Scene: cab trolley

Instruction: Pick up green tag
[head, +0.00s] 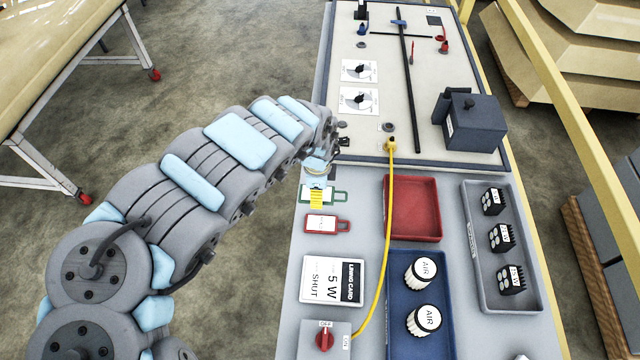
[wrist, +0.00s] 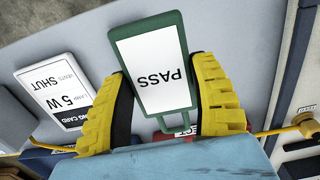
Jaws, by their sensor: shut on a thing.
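The green tag (wrist: 150,48) has a white face reading PASS and fills the middle of the wrist view. In the head view the green tag (head: 336,191) is partly hidden by my gripper (head: 317,197), which points down over it. In the wrist view my gripper (wrist: 160,80) has its two yellow ridged fingers on either side of the tag, shut on it. The tag is at or close to the grey trolley top (head: 310,248); I cannot tell whether it is lifted.
A red tag (head: 327,224) lies just nearer than the green one. Below it are the landing card (head: 332,281) and a box with a red knob (head: 325,340). A yellow cable (head: 386,240), red tray (head: 411,236) and blue tray (head: 402,258) are to the right.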

